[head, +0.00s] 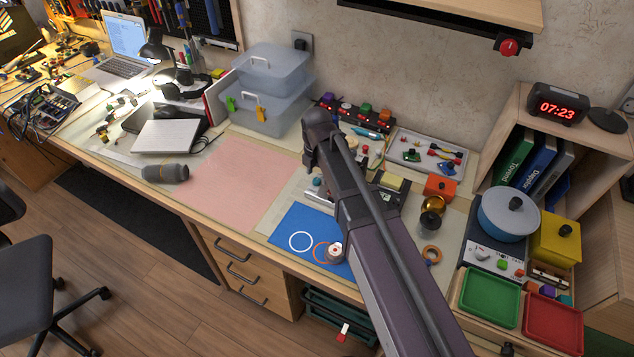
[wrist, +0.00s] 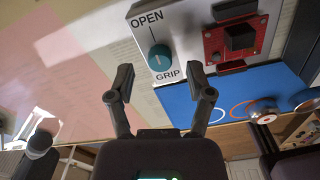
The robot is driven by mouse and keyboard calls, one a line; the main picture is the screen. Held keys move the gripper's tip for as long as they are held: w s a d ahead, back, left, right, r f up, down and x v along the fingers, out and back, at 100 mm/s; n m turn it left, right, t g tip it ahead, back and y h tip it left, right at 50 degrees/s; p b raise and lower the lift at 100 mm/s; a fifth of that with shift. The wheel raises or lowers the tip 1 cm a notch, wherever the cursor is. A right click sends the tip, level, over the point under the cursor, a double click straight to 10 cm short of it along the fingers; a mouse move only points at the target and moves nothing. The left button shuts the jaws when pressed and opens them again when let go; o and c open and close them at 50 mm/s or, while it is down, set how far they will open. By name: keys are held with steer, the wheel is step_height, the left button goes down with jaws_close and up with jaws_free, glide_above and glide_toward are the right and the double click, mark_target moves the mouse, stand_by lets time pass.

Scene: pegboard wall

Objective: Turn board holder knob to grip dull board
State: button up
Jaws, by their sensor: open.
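In the wrist view, the board holder (wrist: 195,18) is a white panel marked OPEN and GRIP. Its round teal knob (wrist: 160,58) sits between the two words, with a thin line running from OPEN toward it. A red board (wrist: 240,40) with a black block on it lies right of the knob, between dark clamp pieces. My gripper (wrist: 160,76) is open and empty, one fingertip on each side just below the knob, apart from it. In the head view, my arm hides most of the holder and the gripper; a small teal knob (head: 317,182) shows left of the arm.
A blue mat (head: 285,228) with printed rings and a small round metal piece (head: 335,252) lies at the bench front. A pink mat (head: 240,180) is clear to the left. Trays, a pot (head: 508,213) and boxes crowd the right side.

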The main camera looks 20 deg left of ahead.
steer(key=shift+f+b, duration=0.55)
steer(key=shift+f, duration=0.25)
jaws_close()
